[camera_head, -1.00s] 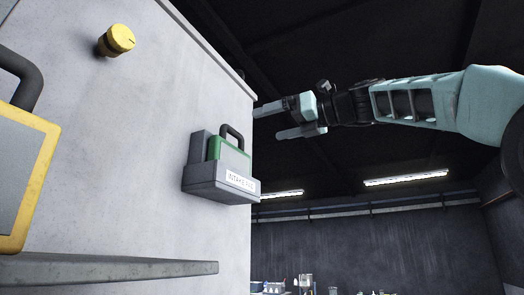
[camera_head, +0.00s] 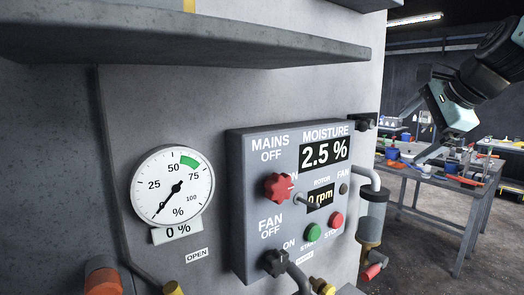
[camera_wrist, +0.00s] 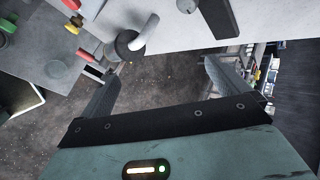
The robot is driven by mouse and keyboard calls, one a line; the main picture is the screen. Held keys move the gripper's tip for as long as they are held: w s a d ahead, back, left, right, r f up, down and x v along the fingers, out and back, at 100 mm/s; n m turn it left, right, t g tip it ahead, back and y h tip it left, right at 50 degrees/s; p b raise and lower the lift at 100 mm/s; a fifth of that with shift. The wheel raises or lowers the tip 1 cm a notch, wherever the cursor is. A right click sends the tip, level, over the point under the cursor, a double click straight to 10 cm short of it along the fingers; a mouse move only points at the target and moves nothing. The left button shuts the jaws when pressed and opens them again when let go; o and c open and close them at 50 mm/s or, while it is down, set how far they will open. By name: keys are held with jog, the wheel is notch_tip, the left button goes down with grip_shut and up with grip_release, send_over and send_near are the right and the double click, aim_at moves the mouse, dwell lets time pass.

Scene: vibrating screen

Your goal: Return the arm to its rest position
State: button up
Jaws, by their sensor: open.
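My gripper (camera_head: 410,132) is at the right of the head view, beside the machine's right edge and in front of the workbench as seen there. In the wrist view my gripper (camera_wrist: 161,67) has its two fingers spread wide apart with nothing between them. Dark speckled floor shows through the gap. My teal wrist fills the bottom of the wrist view, with a small lit indicator on it. The rest of my arm is mostly cut off by the head view's right edge.
A grey control box (camera_head: 248,205) with knobs and buttons projects from the machine wall, left of my gripper. A round gauge (camera_head: 172,187) reads 0 %. A shelf ledge (camera_head: 200,38) juts out above. A cluttered workbench (camera_head: 430,179) stands behind at right.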

jog(key=s+f+n+g+h, duration=0.1)
jog(key=s+f+n+g, duration=0.1)
jog(key=s+f+n, duration=0.55)
jog(key=s+f+n+g+h, duration=0.15)
jog(key=s+f+n, duration=0.3)
jog(key=f, duration=0.65)
jog(key=s+f+n+g+h, duration=0.1)
jog(key=s+f+n+g, duration=0.1)
jog(key=s+f+n, duration=0.55)
jog(key=s+a+f+n+g+b, duration=0.1)
jog(key=s+a+f+n+b, duration=0.1)
jog(key=s+a, duration=0.4)
jog(key=s+a+f+n+g+y+b, duration=0.1)
jog(key=s+a, duration=0.5)
jog(key=a, duration=0.6)
notch_tip(320, 180, down, 2)
jog(key=n+g+b, duration=0.1)
jog(key=n+b, duration=0.2)
jog(key=shift+s+a+f, duration=0.15)
jog(key=shift+s, duration=0.1)
